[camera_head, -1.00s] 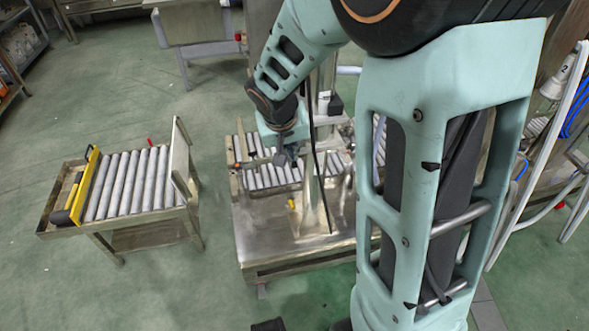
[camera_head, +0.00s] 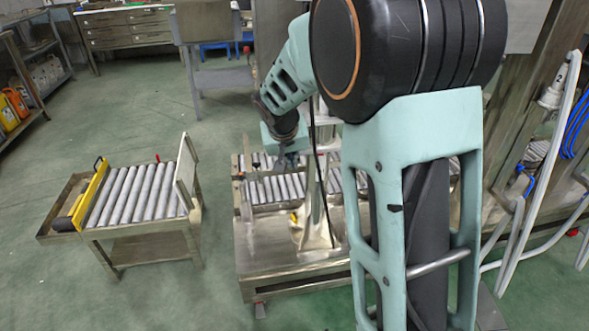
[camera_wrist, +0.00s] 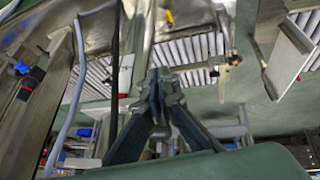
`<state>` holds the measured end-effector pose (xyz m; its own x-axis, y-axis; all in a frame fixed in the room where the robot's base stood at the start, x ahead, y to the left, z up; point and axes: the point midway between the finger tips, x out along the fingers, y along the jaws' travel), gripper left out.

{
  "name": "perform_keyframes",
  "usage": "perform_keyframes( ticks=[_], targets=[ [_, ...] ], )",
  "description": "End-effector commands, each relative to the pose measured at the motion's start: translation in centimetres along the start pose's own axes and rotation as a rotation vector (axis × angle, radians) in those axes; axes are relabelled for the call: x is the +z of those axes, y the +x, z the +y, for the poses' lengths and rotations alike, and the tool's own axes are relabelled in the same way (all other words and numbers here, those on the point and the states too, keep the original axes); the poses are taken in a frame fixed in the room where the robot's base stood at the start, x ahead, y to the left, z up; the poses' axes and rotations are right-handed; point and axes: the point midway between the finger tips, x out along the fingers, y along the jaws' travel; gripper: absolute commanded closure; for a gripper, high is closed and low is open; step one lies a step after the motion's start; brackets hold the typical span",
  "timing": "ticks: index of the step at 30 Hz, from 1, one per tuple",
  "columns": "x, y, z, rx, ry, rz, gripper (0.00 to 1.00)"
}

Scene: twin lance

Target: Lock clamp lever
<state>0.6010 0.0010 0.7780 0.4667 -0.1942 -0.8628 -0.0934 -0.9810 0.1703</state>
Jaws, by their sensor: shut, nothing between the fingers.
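I cannot clearly make out the clamp lever. A small dark fitting with a reddish part (camera_wrist: 214,73) lies right of the fingertips in the wrist view, apart from them in the picture; I cannot tell if it is the lever. My arm hides part of the table.
A roller cart (camera_head: 131,197) with a yellow bar (camera_head: 92,194) stands left, with open floor between it and the table. A steel column (camera_head: 315,215) and a dark cable stand close beside my gripper. White pipes and blue hoses (camera_head: 576,125) are at the right.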

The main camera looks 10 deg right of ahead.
Motion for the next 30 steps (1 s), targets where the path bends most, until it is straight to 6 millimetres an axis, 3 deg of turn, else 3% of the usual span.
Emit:
perform_keyframes(
  ticks=[12, 30],
  targets=[
    [-0.8, 2.8, -0.6, 0.0, -0.003, -0.001, 1.0],
    [-1.5, 3.9, -0.8, 0.0, -0.001, 0.0, 1.0]
  ],
)
